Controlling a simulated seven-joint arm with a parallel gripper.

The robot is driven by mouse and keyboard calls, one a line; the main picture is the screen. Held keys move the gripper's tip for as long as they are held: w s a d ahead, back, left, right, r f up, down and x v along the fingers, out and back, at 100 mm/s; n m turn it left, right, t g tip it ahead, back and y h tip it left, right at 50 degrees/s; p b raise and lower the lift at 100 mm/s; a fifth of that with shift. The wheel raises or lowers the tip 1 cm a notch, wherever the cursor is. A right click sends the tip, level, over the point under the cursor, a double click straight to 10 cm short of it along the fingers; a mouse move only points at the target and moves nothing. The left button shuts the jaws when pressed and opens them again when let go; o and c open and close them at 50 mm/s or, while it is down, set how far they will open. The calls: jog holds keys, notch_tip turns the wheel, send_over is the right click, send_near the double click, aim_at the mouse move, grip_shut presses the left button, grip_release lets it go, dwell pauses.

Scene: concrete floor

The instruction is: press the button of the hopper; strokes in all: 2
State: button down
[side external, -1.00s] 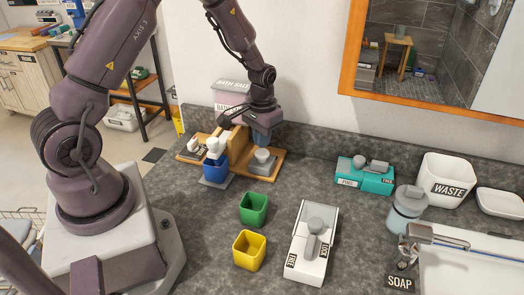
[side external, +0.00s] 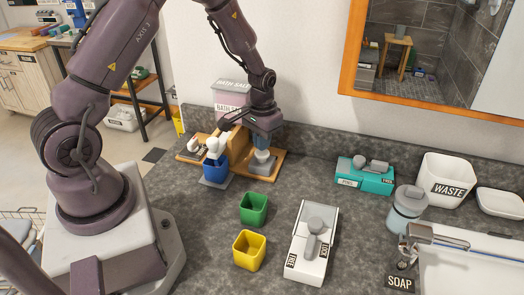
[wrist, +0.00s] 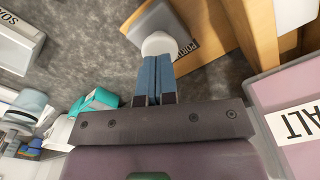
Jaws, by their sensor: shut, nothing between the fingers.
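The hopper is a pinkish-grey bin marked BATH SALT (side external: 231,93) on a wooden stand, partly hidden behind my arm. Its white spout (side external: 216,146) hangs over a blue cup (side external: 213,173) on a grey pad. At the right of the stand is a grey block with a round pale button, which shows in the wrist view (wrist: 157,43) beside a partly hidden label. My gripper (side external: 262,153) is shut and empty, pointing down. Its blue fingertips are at the button top and appear to touch it. How far the button is down cannot be told.
A green cup (side external: 253,209) and a yellow cup (side external: 249,251) stand in front. A white lever box (side external: 314,245), a teal box (side external: 365,178), a grey-lidded jar (side external: 407,207) and a WASTE bin (side external: 449,182) stand to the right. Counter between them is clear.

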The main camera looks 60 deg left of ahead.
jog(key=shift+f, duration=1.2)
jog(key=shift+r, duration=1.75)
jog(key=shift+r, duration=2.5)
